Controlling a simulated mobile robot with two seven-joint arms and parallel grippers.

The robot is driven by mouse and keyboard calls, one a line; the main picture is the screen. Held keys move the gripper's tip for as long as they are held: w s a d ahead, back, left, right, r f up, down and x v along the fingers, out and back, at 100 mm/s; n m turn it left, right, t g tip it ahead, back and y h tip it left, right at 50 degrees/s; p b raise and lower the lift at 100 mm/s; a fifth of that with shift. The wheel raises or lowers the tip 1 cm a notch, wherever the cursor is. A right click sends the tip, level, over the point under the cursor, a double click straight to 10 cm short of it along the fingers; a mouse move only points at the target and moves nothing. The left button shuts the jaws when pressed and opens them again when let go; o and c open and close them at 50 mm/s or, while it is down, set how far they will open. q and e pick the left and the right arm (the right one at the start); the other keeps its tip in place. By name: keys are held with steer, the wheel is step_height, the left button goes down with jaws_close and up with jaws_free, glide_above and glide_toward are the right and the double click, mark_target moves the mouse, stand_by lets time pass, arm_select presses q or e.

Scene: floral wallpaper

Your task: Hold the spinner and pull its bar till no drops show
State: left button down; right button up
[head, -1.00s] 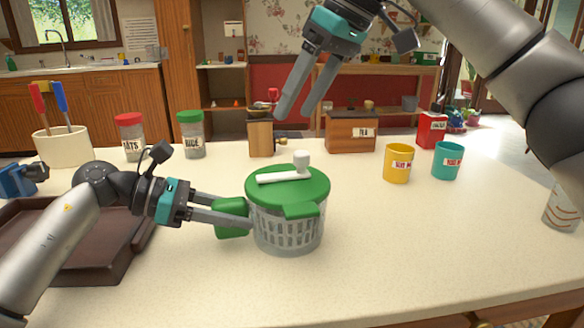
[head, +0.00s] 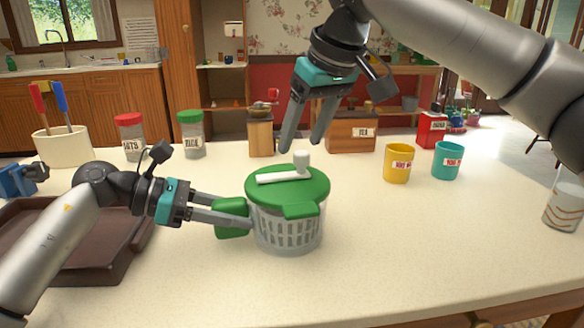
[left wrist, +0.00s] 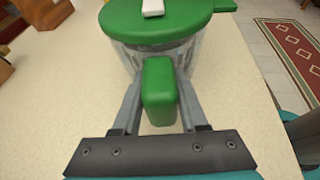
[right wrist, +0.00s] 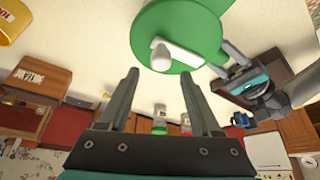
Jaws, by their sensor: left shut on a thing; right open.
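The salad spinner (head: 288,230) stands upright on the counter, with a clear bowl, a pale slotted basket inside and a green lid (head: 315,190). Its white bar (head: 283,177) lies across the lid and ends in an upright knob (head: 301,160). My left gripper (head: 232,218) is shut on the spinner's green side handle (left wrist: 159,92). My right gripper (head: 302,142) is open and empty, pointing down just above and behind the knob. In the right wrist view the knob (right wrist: 161,57) lies beyond the fingertips, apart from them. I cannot make out drops on the bowl.
A brown tray (head: 110,262) lies at the left under my left arm. A yellow cup (head: 397,165) and a teal cup (head: 446,162) stand at right. Jars (head: 191,135) and wooden boxes (head: 350,132) line the back.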

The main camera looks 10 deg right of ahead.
steer(key=shift+f, duration=1.4)
steer(key=shift+c, duration=0.2)
jaws_close()
